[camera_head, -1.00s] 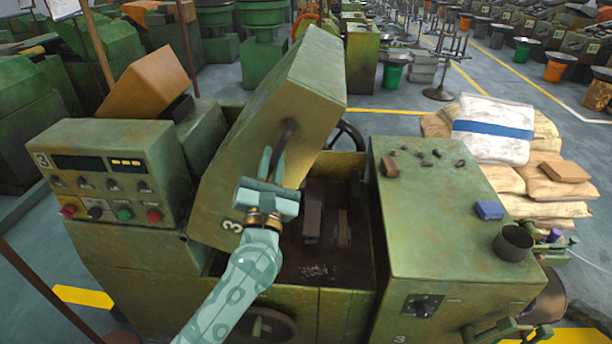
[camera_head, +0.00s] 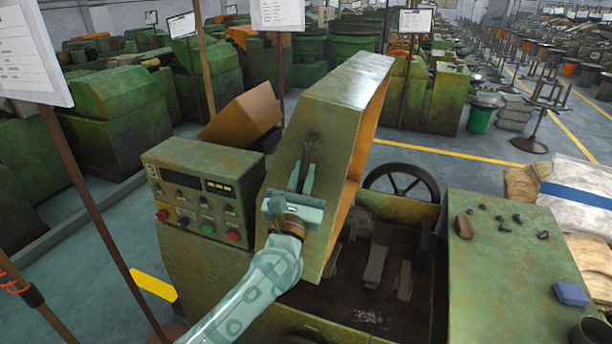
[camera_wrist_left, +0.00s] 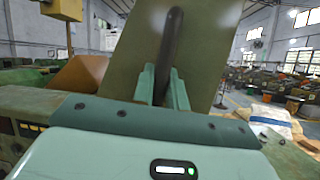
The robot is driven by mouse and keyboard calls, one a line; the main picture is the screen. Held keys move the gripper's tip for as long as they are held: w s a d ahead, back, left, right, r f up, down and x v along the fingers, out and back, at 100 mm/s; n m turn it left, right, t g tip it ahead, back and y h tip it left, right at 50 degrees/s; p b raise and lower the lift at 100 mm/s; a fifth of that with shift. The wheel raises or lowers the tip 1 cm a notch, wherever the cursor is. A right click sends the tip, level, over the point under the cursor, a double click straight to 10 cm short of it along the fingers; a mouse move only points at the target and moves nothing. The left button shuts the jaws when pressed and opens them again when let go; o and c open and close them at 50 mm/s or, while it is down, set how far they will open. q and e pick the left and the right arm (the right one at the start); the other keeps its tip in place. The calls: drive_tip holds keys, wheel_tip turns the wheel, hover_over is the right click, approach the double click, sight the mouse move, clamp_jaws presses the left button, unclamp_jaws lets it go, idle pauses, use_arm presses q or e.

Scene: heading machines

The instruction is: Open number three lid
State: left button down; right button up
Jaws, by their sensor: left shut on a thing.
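The number three machine has a green control panel (camera_head: 195,200) marked 3. Its green lid (camera_head: 338,120) is raised and tilted up, with the open compartment (camera_head: 345,300) showing below it on the right. My left gripper (camera_head: 304,180) is at the dark curved handle (camera_head: 309,148) on the lid's face and is shut on it. In the left wrist view both fingers (camera_wrist_left: 163,88) stand on either side of the handle (camera_wrist_left: 172,45), and the lid (camera_wrist_left: 205,40) fills the upper middle. My right gripper is in neither view.
A green worktop (camera_head: 510,240) with small dark parts and a blue block (camera_head: 571,294) lies at the right. A handwheel (camera_head: 402,185) is behind the compartment. A sign on a post (camera_head: 30,55) stands at the left. Sacks (camera_head: 580,195) are piled at the right.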

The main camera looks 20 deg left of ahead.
use_arm(q)
drive_tip(key=shift+f, duration=0.1)
drive_tip(key=c, duration=1.4)
unclamp_jaws()
drive_tip(key=b+v, duration=0.4)
drive_tip(key=v, duration=1.2)
drive_tip(key=shift+s+b, duration=0.2)
drive_tip(key=shift+b, duration=0.2)
